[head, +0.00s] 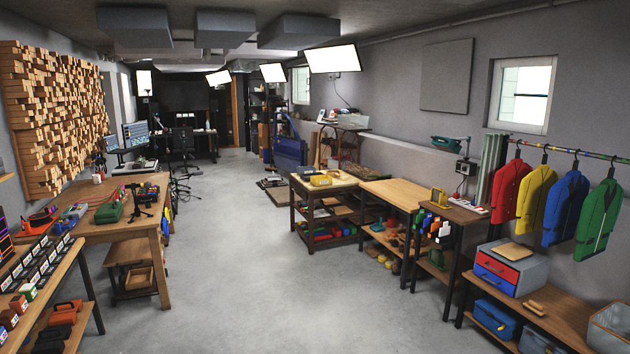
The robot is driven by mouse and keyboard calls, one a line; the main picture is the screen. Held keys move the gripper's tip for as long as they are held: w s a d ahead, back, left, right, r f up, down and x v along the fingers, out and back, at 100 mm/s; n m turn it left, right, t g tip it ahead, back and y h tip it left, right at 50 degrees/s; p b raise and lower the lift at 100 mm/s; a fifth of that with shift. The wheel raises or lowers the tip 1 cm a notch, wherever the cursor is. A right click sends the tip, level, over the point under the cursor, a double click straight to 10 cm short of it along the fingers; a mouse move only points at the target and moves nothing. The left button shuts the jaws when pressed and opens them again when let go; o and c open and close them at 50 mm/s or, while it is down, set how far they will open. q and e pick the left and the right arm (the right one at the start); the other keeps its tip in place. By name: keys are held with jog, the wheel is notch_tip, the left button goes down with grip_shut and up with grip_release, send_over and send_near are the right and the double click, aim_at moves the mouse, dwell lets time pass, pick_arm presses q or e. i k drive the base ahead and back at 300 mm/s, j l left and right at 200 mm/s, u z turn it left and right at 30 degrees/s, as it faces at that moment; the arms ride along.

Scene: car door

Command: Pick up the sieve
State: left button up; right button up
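I cannot make out a sieve anywhere in the head view. Many items on the benches and shelves are too small to tell apart. Neither of my grippers is in view.
A wooden workbench (92,213) with tools stands at left, and a rack of small boxes (38,262) is nearer. At right are a wooden table (396,191), a low shelf (560,312), a grey bin (612,326) and hanging jackets (510,190). The grey floor (235,270) between is clear.

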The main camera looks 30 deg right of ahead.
aim_at(335, 175)
jog(key=i+l+z, duration=0.5)
jog(key=i+z, duration=0.3)
jog(key=i, duration=0.2)
jog(key=i+z, duration=0.25)
jog(key=i, duration=5.4)
jog(key=i+z, duration=0.3)
jog(key=i, duration=0.15)
jog(key=i+j+z, duration=0.3)
jog(key=i, duration=0.15)
jog(key=i+j+z, duration=0.3)
jog(key=i, duration=0.15)
jog(key=i+j+z, duration=0.3)
jog(key=i, duration=0.15)
